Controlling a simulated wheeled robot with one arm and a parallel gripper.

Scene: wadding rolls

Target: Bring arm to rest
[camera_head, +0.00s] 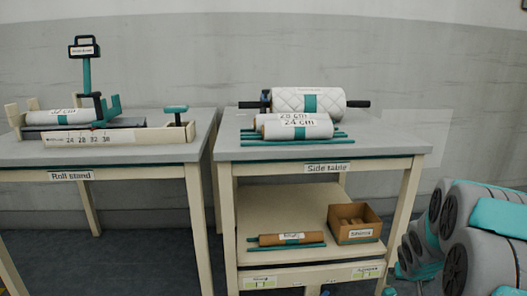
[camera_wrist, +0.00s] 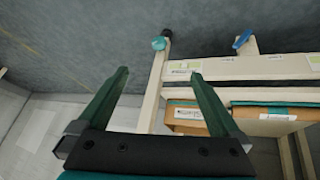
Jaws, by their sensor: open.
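My gripper (camera_wrist: 159,73) shows in the wrist view with its two dark green fingers spread apart. Nothing is held between them. A pale table leg (camera_wrist: 152,100) lies beyond the gap between the fingers; I cannot tell how far off it is. In the head view my grey and teal arm fills the lower right, beside the right end of the side table (camera_head: 390,150). My gripper cannot be made out clearly in the head view.
White rolls (camera_head: 310,101) lie on the side table. A brown roll (camera_head: 285,239) and an open brown box (camera_head: 355,222) sit on its lower shelf. The roll stand (camera_head: 180,152) is on the left, with a narrow gap between. Floor shows in the wrist view (camera_wrist: 70,40).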

